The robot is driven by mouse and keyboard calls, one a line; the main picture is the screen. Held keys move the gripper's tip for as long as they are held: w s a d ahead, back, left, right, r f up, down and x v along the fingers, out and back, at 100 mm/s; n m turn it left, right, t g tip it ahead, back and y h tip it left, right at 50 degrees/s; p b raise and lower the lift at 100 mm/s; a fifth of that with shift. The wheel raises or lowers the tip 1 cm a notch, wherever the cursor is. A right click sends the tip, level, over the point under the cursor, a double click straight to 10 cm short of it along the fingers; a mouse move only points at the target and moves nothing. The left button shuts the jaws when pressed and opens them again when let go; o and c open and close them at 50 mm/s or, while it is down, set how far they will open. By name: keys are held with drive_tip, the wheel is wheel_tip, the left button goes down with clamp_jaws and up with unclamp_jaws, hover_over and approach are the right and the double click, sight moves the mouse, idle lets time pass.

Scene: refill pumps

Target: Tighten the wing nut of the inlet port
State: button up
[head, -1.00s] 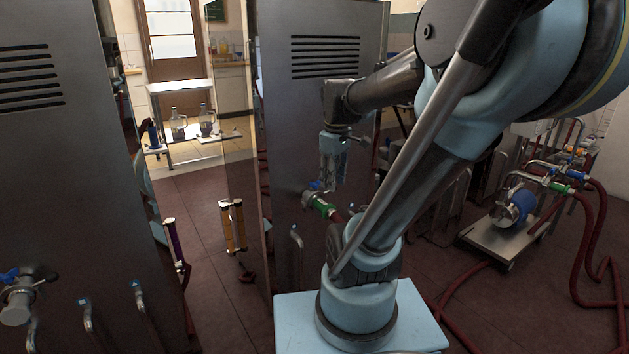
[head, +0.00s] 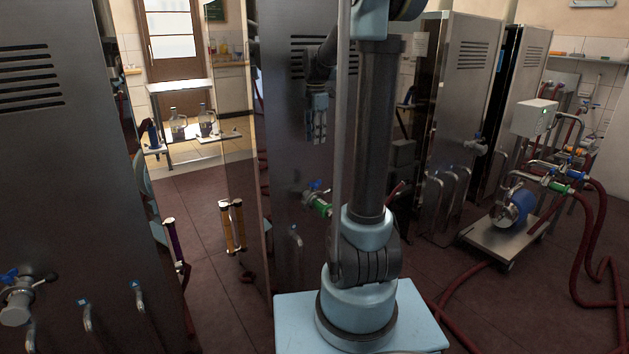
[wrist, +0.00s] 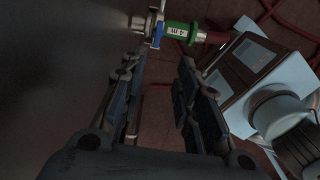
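A steel port stub with a small blue part (wrist: 157,30) shows at the top of the wrist view. A green coupling (wrist: 180,31) with a white label sits on it, and a dark red hose runs off to the right. In the head view the green coupling (head: 319,204) is on the steel cabinet, partly behind my arm. I cannot make out the wing nut itself or how tight it is. My gripper (head: 317,138) hangs above the coupling, apart from it. In the wrist view my gripper (wrist: 163,62) has its fingers spread with nothing between them.
The steel cabinet (head: 283,150) stands close to my gripper. A pump cart (head: 505,240) with hoses stands at right. Bent pipes (head: 455,195) stand by another cabinet. Orange-yellow cylinders (head: 232,225) are on the left. Dark red floor is open between the cabinets.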

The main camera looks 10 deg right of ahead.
sight(315, 185)
drive_tip(key=f, duration=1.7)
drive_tip(key=shift+w+f, duration=0.2)
drive_tip(key=shift+w, duration=0.15)
clamp_jaws()
